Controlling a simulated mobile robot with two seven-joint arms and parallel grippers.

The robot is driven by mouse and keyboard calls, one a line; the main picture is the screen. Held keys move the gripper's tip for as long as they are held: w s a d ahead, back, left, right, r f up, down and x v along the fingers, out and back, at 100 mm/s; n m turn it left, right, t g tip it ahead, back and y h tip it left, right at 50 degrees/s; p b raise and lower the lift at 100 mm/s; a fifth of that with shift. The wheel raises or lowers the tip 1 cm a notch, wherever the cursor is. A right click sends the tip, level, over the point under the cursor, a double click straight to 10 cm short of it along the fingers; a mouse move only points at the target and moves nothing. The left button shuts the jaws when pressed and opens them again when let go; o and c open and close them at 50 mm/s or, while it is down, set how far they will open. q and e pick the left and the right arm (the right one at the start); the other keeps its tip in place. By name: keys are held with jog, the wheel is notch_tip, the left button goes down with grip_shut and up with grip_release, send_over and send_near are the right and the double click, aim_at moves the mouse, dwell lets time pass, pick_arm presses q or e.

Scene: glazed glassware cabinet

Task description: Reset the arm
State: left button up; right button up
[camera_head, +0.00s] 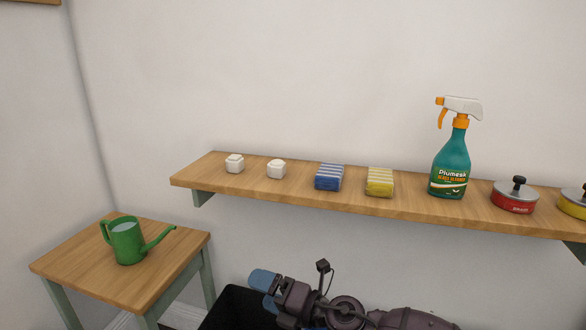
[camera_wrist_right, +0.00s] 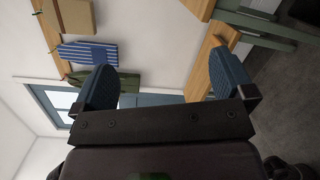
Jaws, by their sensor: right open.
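My right gripper (camera_head: 264,290) is low in the head view, below the wall shelf and to the right of the small table. Its two blue fingers stand apart with nothing between them. In the right wrist view the gripper (camera_wrist_right: 166,80) also shows open and empty, its fingers wide apart. Part of my right forearm runs along the bottom of the head view. My left gripper is not in view.
A wooden shelf (camera_head: 280,195) holds two white pieces, a blue pack (camera_head: 328,177), a yellow pack (camera_head: 379,181), a spray bottle (camera_head: 451,165) and lidded pans. A green watering can (camera_head: 127,241) stands on a small table (camera_head: 85,262). A black open shape (camera_head: 233,306) lies below.

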jog(key=s+d+f+m+t+h+p, duration=0.15)
jog(key=s+d+m+t+h, duration=0.3)
jog(key=d+m, duration=0.65)
jog(key=s+d+f+m+t+h+p, duration=0.1)
jog(key=s+d+f+m+t+h, duration=0.3)
jog(key=m, duration=1)
pick_arm(q)
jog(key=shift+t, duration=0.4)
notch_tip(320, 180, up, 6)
jog(key=p, duration=0.3)
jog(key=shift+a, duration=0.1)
pick_arm(e)
jog(key=s+d+f+m+g+h, duration=0.2)
jog(key=s+d, duration=0.6)
jog(key=s, duration=0.4)
jog(key=s+d+f+m+g+h, duration=0.3)
jog(key=s+d+f+m+h, duration=0.2)
jog(key=s+d+f, duration=0.3)
jog(key=s+d+m, duration=0.1)
jog(key=s, duration=0.2)
jog(key=shift+s+d+m, duration=0.25)
jog(key=shift+s+m, duration=0.05)
jog(key=shift+s, duration=0.1)
